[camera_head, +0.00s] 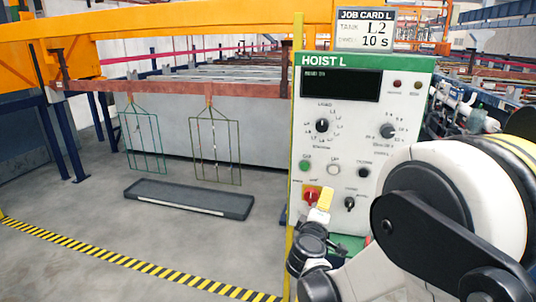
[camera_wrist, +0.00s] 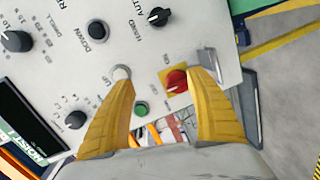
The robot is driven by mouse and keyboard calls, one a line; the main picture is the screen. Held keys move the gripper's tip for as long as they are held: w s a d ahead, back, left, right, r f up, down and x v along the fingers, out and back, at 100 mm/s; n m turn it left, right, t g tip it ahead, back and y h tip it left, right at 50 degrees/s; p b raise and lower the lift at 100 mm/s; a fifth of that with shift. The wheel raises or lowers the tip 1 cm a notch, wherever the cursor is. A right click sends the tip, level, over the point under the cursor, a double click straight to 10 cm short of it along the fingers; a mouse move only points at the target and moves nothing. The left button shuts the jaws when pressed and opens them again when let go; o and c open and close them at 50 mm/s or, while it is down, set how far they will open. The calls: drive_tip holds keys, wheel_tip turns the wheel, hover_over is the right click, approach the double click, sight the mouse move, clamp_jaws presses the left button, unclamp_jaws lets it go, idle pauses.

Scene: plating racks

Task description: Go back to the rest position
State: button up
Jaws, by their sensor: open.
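My gripper (camera_head: 324,198) is at the lower left of the HOIST L control panel (camera_head: 340,118), in front of its red knob on a yellow plate (camera_head: 310,195). In the wrist view my gripper (camera_wrist: 160,72) has its two yellow fingers spread apart, with nothing held between them. The red knob (camera_wrist: 176,80) shows close beside the right fingertip, and a pale round button (camera_wrist: 122,72) is at the left fingertip. Whether either finger touches the panel cannot be told. The green button (camera_wrist: 141,108) shows between the fingers.
A job card (camera_head: 364,28) reading L2, 10 s stands on the panel top. Two wire racks (camera_head: 215,148) hang from a rusty beam (camera_head: 190,90) at the left, above a dark tray (camera_head: 188,198) on the floor. Floor is clear before the yellow-black stripe (camera_head: 130,262).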

drive_tip(key=s+d+r+m+g+y, duration=0.1)
drive_tip(key=s+d+m+g, duration=0.2)
drive_tip(key=s, duration=0.5)
drive_tip(key=s+d+r+m+g+y, duration=0.15)
drive_tip(key=s+m, duration=0.25)
drive_tip(key=s, duration=0.4)
drive_tip(key=s+a+f+m+g+y, duration=0.1)
drive_tip(key=s+a+m+y, duration=0.1)
drive_tip(key=s, duration=0.6)
drive_tip(key=s+a+f+m+g+y, duration=0.1)
drive_tip(key=s+a+m+g+y, duration=0.1)
drive_tip(key=s, duration=0.6)
drive_tip(key=shift+s+a+f, duration=0.25)
drive_tip(key=shift+a, duration=0.6)
